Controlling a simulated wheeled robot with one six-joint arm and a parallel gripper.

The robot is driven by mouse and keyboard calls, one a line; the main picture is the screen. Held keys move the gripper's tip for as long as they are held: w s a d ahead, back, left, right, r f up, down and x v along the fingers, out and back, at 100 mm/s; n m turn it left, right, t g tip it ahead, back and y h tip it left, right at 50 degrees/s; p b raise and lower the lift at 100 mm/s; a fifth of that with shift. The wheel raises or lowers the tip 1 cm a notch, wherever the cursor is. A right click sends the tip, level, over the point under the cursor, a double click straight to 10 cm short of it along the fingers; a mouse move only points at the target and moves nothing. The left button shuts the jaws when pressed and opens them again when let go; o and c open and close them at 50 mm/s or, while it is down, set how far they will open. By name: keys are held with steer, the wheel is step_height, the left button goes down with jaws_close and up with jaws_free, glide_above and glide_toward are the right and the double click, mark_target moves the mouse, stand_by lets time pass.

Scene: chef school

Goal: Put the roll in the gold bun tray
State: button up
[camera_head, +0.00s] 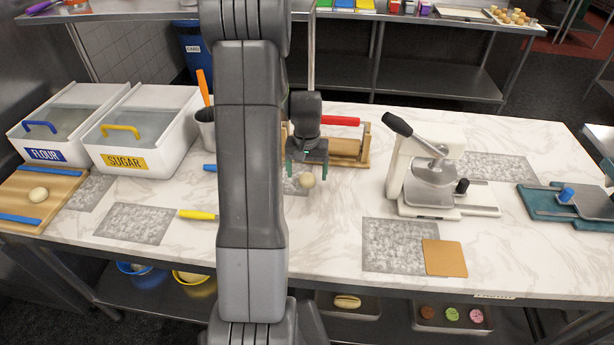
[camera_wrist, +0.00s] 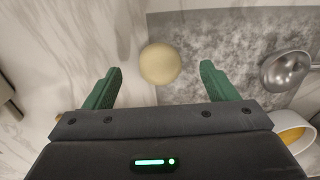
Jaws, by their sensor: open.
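A small pale round ball (camera_head: 307,180), which looks like a roll, rests on the counter at the edge of a grey floured patch. In the wrist view the ball (camera_wrist: 160,63) lies in the gap between my green fingertips, apart from both. My gripper (camera_head: 306,168) is open and points down just over it; the exact height is hard to tell. A flat gold square (camera_head: 445,258) lies on the front of the counter to the right, partly over another floured patch. I cannot tell whether it is the gold bun tray. A long bun (camera_head: 347,301) sits on a low shelf.
A wooden press with a red handle (camera_head: 341,121) stands just behind my gripper. A white hand-cranked machine (camera_head: 431,180) stands to the right. The front centre counter is clear.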

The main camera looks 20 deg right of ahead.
steer(key=shift+f, duration=0.1)
steer(key=c, duration=1.1)
